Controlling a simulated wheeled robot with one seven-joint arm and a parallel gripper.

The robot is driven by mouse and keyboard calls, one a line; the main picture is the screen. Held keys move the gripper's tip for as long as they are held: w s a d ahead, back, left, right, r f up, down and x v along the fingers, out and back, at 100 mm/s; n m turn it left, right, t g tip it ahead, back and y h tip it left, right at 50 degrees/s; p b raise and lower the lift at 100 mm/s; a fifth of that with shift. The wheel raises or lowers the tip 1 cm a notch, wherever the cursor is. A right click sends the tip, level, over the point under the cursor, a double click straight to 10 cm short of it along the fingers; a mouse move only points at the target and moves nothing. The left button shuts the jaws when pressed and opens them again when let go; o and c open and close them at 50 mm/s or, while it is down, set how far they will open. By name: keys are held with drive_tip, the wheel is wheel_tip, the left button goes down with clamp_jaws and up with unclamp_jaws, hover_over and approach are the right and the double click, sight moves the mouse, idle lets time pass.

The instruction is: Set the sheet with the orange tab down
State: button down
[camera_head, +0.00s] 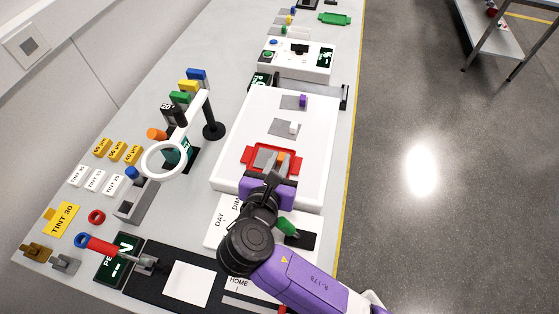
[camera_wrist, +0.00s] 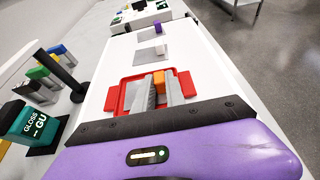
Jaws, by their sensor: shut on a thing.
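The orange tab (camera_head: 281,157) of a sheet shows between the fingers of my gripper (camera_head: 268,160). In the wrist view the orange tab (camera_wrist: 158,78) stands between the two grey fingers of my gripper (camera_wrist: 157,90), which is shut on it. A red frame with side lugs (camera_head: 250,155) lies below, at the near part of a long white panel (camera_head: 247,125). The red frame (camera_wrist: 111,99) surrounds the fingertips in the wrist view. I cannot tell whether the sheet touches the panel.
Grey squares with a purple tab (camera_head: 303,101) and a white tab (camera_head: 294,127) lie farther along the panel. A white ring magnifier (camera_head: 164,160) stands left of it. Labelled blocks (camera_head: 95,180) and a black mat with a white square (camera_head: 189,284) crowd the left and near table.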

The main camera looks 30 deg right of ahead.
drive_tip(key=c, duration=1.4)
unclamp_jaws()
drive_tip(key=v, duration=1.2)
